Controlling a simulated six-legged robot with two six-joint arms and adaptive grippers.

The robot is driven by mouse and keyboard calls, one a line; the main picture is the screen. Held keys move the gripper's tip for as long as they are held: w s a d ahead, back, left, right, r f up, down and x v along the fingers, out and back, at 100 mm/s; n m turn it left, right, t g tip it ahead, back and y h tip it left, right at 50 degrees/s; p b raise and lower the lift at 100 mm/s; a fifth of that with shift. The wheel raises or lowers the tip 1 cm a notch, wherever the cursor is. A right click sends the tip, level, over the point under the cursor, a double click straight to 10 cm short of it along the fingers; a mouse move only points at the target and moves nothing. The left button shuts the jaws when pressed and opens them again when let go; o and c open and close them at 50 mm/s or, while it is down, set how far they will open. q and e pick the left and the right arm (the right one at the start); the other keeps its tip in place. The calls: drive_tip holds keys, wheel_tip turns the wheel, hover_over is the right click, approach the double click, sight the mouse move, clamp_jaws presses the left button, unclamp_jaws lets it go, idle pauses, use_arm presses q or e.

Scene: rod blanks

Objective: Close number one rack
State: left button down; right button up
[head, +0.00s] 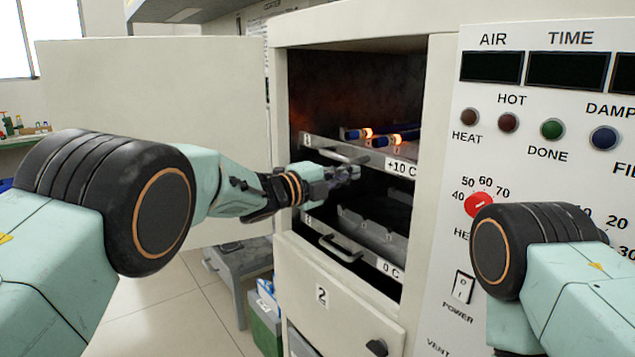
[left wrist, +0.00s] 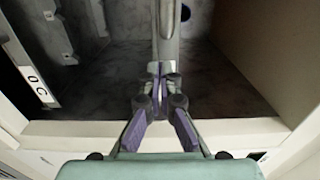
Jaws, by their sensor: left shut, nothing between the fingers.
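The cabinet's upper rack (head: 322,143), marked +10 C, carries blue rods (head: 385,139) with glowing orange ends. A bar handle (head: 338,154) is on its front. The lower rack (head: 368,261), marked 0 C, sits below; its front also shows in the left wrist view (left wrist: 33,77). My left gripper (head: 354,174) is shut and empty at the front of the opening, just below the upper rack's handle. In the left wrist view its fingertips (left wrist: 160,70) meet in front of a grey metal bar; I cannot tell whether they touch it.
The cabinet door (head: 150,125) stands open at the left. The control panel (head: 540,130) with displays, lamps and a red knob (head: 479,205) is on the right. A grey stool (head: 238,265) and green box (head: 264,322) stand at the lower left.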

use_arm(q)
drive_tip(key=v, duration=0.7)
drive_tip(key=s+a+f+n+t+y, duration=0.25)
drive_tip(key=a+f+n+y, duration=0.6)
drive_tip(key=f+n, duration=0.65)
drive_tip(key=s+a+f+n+g+y, duration=0.1)
drive_tip(key=s+a+f+n+g, duration=0.1)
drive_tip(key=s+a+f+n, duration=0.45)
drive_tip(key=s+a+f+n+g+y, duration=0.15)
drive_tip(key=s+a+f, duration=0.35)
drive_tip(key=f, duration=0.5)
drive_tip(key=s+a+f+n+g+y, duration=0.1)
drive_tip(key=s+a+f+n+g, duration=0.1)
drive_tip(key=s, duration=1)
drive_tip(key=s+a+f+n+g+y, duration=0.1)
drive_tip(key=s+f, duration=0.5)
drive_tip(key=s, duration=0.7)
drive_tip(key=s+a+f+n+g+y, duration=0.2)
drive_tip(key=s+g, duration=0.4)
drive_tip(key=s, duration=0.6)
drive_tip(key=a+f+n, duration=0.1)
drive_tip(key=a, duration=0.1)
drive_tip(key=shift+s+a+f+n, duration=0.15)
drive_tip(key=shift+a+f+n, duration=0.15)
drive_tip(key=shift+a+f, duration=0.1)
drive_tip(key=shift+a, duration=0.15)
